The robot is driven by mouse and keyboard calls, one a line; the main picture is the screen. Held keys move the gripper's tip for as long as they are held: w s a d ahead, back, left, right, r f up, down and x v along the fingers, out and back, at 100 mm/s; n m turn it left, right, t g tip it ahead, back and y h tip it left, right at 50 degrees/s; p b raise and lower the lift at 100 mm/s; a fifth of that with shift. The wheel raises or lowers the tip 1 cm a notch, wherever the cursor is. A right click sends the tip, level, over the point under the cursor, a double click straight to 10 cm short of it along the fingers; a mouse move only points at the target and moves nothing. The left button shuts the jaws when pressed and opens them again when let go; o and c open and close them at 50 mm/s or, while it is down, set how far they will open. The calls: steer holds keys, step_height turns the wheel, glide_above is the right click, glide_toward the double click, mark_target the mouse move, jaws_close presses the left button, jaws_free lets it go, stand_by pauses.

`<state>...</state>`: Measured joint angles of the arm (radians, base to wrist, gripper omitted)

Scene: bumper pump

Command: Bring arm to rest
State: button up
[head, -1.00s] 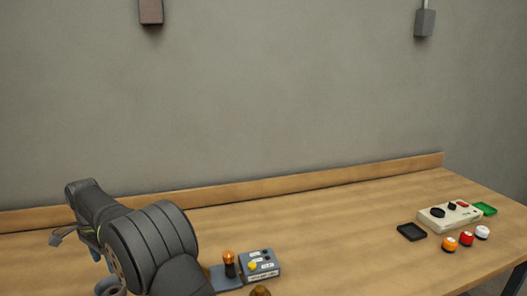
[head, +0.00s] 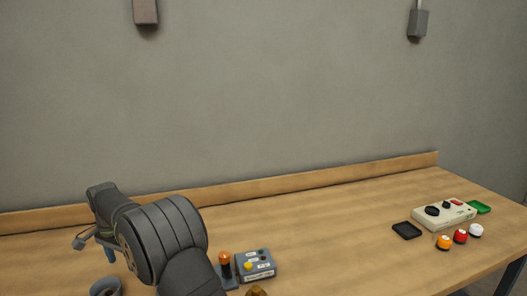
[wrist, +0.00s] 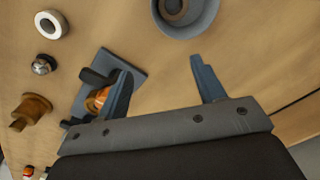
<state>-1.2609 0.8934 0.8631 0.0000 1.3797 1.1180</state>
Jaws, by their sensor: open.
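My arm (head: 165,238) is dark grey and stands at the lower left of the head view, bent over the wooden table. My gripper (wrist: 162,76) shows in the wrist view with its two blue-grey fingers wide apart and nothing between them. In the head view only a small part of the gripper shows at the arm's left side. In the wrist view, the left finger overlaps an orange-topped post on a blue-grey base (wrist: 127,66); I cannot tell whether they touch. A grey cup (wrist: 208,22) lies beyond the right finger.
The orange-topped post (head: 225,260) stands beside a grey button box (head: 258,273). A cream panel (head: 458,217), black tray (head: 406,231), green tray (head: 480,207) and orange (head: 443,243), red (head: 460,237) and white (head: 476,231) buttons are at right. The table middle (head: 320,220) is clear.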

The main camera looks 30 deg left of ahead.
steer(key=w+d+f, duration=0.1)
steer(key=w+d, duration=0.7)
steer(key=w+d+f, duration=0.1)
steer(key=w+d, duration=0.7)
steer(key=w, duration=0.1)
steer(key=w+d+f, duration=0.1)
steer(key=w+d, duration=0.8)
steer(key=shift+w+d+f, duration=0.1)
steer(key=shift+w+f, duration=0.05)
steer(key=shift+w, duration=0.1)
steer(key=w+d, duration=0.1)
steer(key=d, duration=0.2)
steer(key=w+d+f, duration=0.1)
steer(key=w+d, duration=0.1)
steer(key=d, duration=0.2)
steer(key=w+d, duration=0.1)
steer(key=d, duration=0.3)
steer(key=shift+w+f, duration=0.15)
steer(key=shift+w, duration=0.05)
steer(key=shift+w+d+f, duration=0.1)
steer(key=shift+w+d, duration=0.05)
steer(key=shift+d, duration=0.5)
